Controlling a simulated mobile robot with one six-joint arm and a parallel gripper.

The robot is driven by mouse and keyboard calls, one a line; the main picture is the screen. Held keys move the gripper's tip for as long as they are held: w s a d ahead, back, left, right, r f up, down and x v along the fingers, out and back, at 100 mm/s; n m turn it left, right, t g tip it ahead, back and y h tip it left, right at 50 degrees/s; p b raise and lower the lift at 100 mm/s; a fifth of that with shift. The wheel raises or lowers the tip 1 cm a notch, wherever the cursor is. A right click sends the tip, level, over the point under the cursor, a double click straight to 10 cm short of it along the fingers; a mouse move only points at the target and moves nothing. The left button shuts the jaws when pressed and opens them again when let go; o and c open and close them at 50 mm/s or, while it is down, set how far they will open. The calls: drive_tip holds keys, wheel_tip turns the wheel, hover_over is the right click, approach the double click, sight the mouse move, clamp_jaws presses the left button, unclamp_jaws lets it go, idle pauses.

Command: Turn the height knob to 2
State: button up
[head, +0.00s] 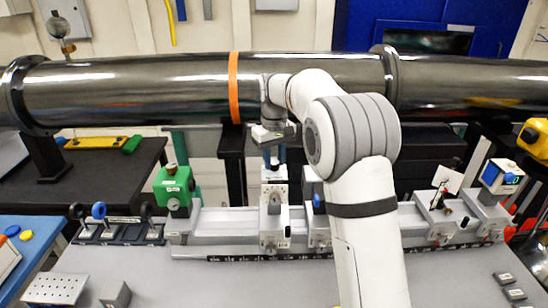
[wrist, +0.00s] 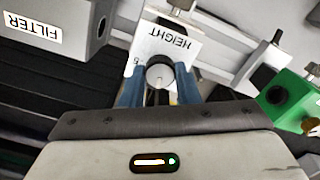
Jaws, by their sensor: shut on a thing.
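The height knob (wrist: 159,73) is a round knob with a dark rim and a pale face, on top of a white block labelled HEIGHT (wrist: 172,40), which reads upside down in the wrist view. My gripper (wrist: 159,84) is shut on the knob, with one blue finger on each side. In the head view my gripper (head: 273,149) points down onto the top of the height stage (head: 274,186) on the rail. Most of the dial marks are hidden by the knob and fingers, and I cannot read the setting.
A large dark pipe (head: 160,88) with an orange band crosses behind and above. A green unit (head: 174,189) stands left on the rail, and a grey box labelled FILTER (wrist: 40,28) is close by. More fixtures (head: 440,218) sit at the rail's right.

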sight(274, 162)
drive_tip(key=shift+n, duration=0.3)
idle(0.4)
drive_tip(key=o, duration=1)
drive_tip(key=shift+c, duration=0.2)
wheel_tip(274, 162, up, 7)
drive_tip(key=shift+r+b, duration=0.2)
drive_tip(key=shift+b, duration=0.25)
drive_tip(key=shift+r, duration=0.25)
